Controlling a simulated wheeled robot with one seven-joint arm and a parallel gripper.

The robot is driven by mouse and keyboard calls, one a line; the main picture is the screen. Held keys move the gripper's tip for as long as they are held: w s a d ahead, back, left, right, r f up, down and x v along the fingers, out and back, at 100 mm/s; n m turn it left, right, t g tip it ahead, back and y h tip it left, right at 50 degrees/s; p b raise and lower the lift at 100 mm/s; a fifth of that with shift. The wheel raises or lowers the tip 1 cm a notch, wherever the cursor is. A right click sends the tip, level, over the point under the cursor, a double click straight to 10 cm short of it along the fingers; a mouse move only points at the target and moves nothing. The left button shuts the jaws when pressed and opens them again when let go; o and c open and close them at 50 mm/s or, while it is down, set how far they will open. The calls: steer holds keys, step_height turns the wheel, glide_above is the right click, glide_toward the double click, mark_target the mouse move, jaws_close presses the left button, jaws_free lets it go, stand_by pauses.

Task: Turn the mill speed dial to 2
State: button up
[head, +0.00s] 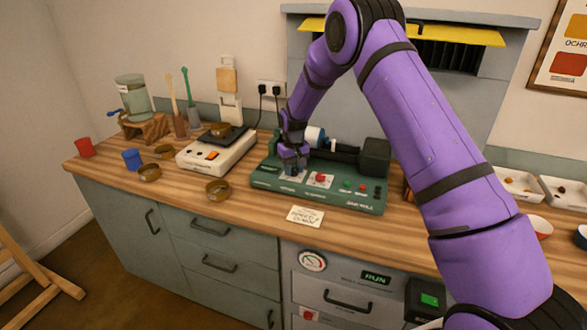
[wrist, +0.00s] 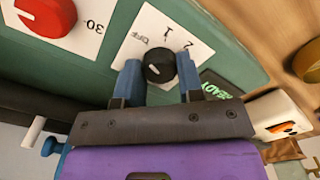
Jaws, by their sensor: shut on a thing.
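The green mill (head: 330,200) stands on the wooden counter. Its black speed dial (wrist: 160,55) sits on a white plate (wrist: 130,52) marked OFF, 1 and 2. A short white mark shows on the dial; I cannot tell which marking it points to. My gripper (wrist: 158,72) is shut on the dial, with one blue finger on each side. In the head view my gripper (head: 292,163) is over the left part of the mill's panel and hides the dial.
A red knob (head: 320,178) sits right beside the dial on the panel, with a 30 marking near it. A READY display (wrist: 215,88) is close by. A white scale (head: 215,153) stands left of the mill. A note card (head: 306,216) lies in front.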

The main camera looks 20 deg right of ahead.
steer(key=m, duration=0.4)
steer(key=shift+m, duration=0.4)
steer(key=m, duration=0.4)
steer(key=shift+m, duration=0.3)
steer(key=m, duration=0.4)
steer(key=shift+m, duration=2.1)
steer(key=o, duration=0.9)
